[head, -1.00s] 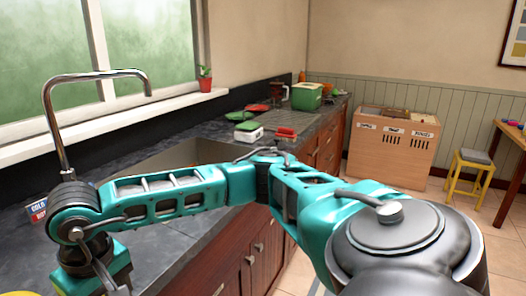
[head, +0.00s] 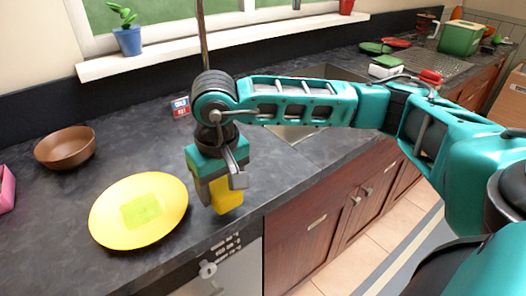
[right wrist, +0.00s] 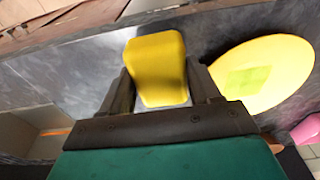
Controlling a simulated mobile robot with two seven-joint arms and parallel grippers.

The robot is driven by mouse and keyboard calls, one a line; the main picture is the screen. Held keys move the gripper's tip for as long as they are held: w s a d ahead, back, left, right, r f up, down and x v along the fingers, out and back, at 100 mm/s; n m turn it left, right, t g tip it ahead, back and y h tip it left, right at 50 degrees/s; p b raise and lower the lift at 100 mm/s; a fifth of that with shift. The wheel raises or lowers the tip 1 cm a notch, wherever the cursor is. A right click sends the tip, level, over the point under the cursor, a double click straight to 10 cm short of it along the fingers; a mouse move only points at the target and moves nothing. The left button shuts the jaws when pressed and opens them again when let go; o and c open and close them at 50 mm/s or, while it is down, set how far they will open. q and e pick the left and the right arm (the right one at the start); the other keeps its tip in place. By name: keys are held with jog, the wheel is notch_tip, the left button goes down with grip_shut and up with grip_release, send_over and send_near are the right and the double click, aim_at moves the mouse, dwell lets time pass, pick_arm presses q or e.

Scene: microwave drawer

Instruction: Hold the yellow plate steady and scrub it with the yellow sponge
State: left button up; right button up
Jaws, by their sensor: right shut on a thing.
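The yellow plate (head: 108,222) lies flat on the dark countertop at the left in the head view, with a yellow-green square patch (head: 141,211) in its middle. It also shows at the right in the right wrist view (right wrist: 284,82). My right gripper (head: 222,196) is shut on the yellow sponge (head: 227,196), which also shows between its fingers in the right wrist view (right wrist: 155,65). The sponge is to the right of the plate, apart from it, near the counter's front edge. My left gripper is not in view.
A brown bowl (head: 66,148) stands behind the plate, and a pink object (head: 5,188) is at the left edge. The sink (head: 290,132) is behind my right arm. A potted plant (head: 128,38) stands on the windowsill. Below the counter is a white appliance (head: 235,268).

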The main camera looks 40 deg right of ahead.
jog(key=w+a+m, duration=0.1)
jog(key=w+a, duration=0.1)
jog(key=w+a+r+m, duration=0.1)
jog(key=w+a, duration=0.1)
jog(key=a, duration=0.1)
jog(key=w+a+m, duration=0.1)
jog(key=w+a, duration=0.1)
jog(key=a, duration=0.1)
jog(key=shift+w+a+r, duration=0.15)
jog(key=shift+w+r, duration=0.25)
jog(key=w+a+r+m, duration=0.2)
jog(key=a+m, duration=0.1)
jog(key=a, duration=0.3)
jog(key=shift+w+h, duration=0.4)
